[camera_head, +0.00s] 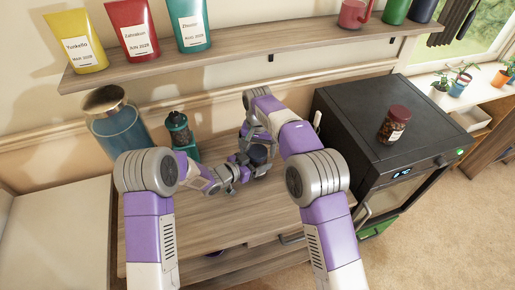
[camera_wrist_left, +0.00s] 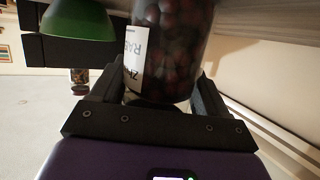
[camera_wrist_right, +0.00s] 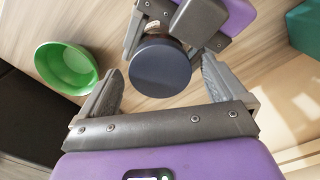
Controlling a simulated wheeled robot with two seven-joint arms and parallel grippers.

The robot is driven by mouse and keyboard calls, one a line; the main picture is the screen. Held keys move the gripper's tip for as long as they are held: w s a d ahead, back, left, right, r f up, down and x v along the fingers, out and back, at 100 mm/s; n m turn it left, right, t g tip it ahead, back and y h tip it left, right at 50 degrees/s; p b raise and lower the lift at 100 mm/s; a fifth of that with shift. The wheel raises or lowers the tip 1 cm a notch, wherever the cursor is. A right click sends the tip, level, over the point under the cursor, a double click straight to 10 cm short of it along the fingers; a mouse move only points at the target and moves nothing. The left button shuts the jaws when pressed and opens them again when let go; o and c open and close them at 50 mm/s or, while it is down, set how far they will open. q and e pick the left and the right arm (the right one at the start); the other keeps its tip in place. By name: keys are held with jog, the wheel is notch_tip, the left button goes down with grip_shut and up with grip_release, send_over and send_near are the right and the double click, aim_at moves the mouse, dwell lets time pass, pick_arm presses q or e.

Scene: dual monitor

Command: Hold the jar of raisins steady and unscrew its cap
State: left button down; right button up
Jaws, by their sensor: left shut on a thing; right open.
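The jar of raisins (camera_wrist_left: 175,50) stands upright, with dark red contents and a white label partly showing. Its dark blue cap (camera_wrist_right: 160,67) is seen from above in the right wrist view. My left gripper (camera_wrist_left: 160,78) is shut on the jar's body from the side; it also shows beyond the cap in the right wrist view. My right gripper (camera_wrist_right: 163,68) is open above the jar, with one finger on either side of the cap; visible gaps separate the fingers from it. In the head view the jar (camera_head: 259,154) is mostly hidden by my grippers.
A green bowl (camera_wrist_right: 66,66) lies on the wooden table (camera_head: 190,230) near the jar. A teal grinder (camera_head: 179,130) and a blue glass canister (camera_head: 120,125) stand at the back left. A black appliance (camera_head: 350,110) with a red-capped jar (camera_head: 394,124) is on the right. A shelf (camera_head: 240,45) runs above.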

notch_tip(320, 180, up, 4)
jog(key=shift+r, duration=0.15)
jog(key=shift+c, duration=0.4)
jog(key=shift+d+r+m, duration=0.1)
jog(key=shift+r+m, duration=0.55)
jog(key=shift+m, duration=0.05)
jog(key=shift+r+m, duration=0.8)
jog(key=shift+r, duration=0.1)
jog(key=shift+f, duration=3.8)
jog(key=c, duration=1.1)
jog(key=shift+o, duration=0.2)
jog(key=n, duration=0.3)
